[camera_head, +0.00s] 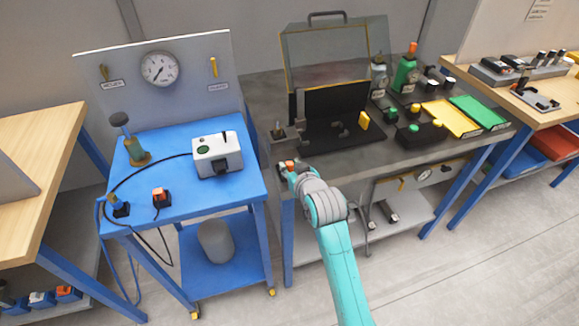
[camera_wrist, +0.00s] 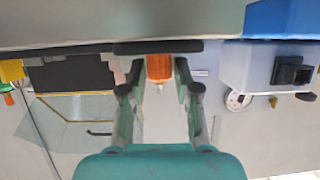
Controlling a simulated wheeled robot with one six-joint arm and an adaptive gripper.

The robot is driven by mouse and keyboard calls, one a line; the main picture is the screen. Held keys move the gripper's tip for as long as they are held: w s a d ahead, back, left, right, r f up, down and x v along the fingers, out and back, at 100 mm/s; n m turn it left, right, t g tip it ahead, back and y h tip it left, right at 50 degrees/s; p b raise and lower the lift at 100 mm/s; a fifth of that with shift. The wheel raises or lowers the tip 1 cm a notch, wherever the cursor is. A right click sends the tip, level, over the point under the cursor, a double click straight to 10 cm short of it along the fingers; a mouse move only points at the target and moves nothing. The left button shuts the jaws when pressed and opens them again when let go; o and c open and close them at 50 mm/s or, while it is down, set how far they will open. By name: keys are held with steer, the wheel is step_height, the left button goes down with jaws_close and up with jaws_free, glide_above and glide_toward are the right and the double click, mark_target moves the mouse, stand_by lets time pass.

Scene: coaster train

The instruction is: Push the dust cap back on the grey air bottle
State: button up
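The grey air bottle (camera_head: 378,78) stands at the back of the dark bench, left of a green bottle with an orange top. Its neck is too small to make out. My gripper (camera_head: 291,170) is low at the bench's front left corner. In the wrist view, which looks upside down, the two fingers of my gripper (camera_wrist: 160,75) stand on either side of an orange piece (camera_wrist: 159,66) with a small pale tip, with narrow gaps visible. The orange piece adjoins a dark flat base (camera_wrist: 130,47). I cannot tell whether it is the dust cap.
A black panel and tray (camera_head: 335,105) stand mid-bench, with a clear hinged lid behind. Yellow (camera_head: 452,117) and green (camera_head: 478,112) mats lie right. A blue cart (camera_head: 225,195) with a white box (camera_head: 217,155) and hoses stands close on the left.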

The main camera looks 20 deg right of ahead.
steer(key=shift+x, duration=0.9)
steer(key=c, duration=0.5)
